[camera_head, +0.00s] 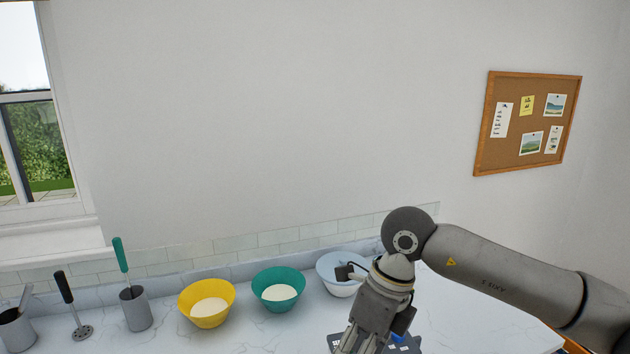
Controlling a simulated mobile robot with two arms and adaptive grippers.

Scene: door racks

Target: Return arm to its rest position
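My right arm comes in from the right and bends down over the counter. My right gripper (362,342) points down near the bottom edge of the head view, in front of the pale blue bowl. Its fingertips are at the edge of the picture, so whether it is open or shut is unclear. A small blue part shows beside it. My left gripper is not in view.
On the marble counter (240,335) stand a yellow bowl (192,295), a teal bowl (263,283) and a pale blue bowl (326,265), partly hidden. Grey utensil cups (135,311) stand left. A dark flat object (409,347) lies below the gripper. The counter's right is clear.

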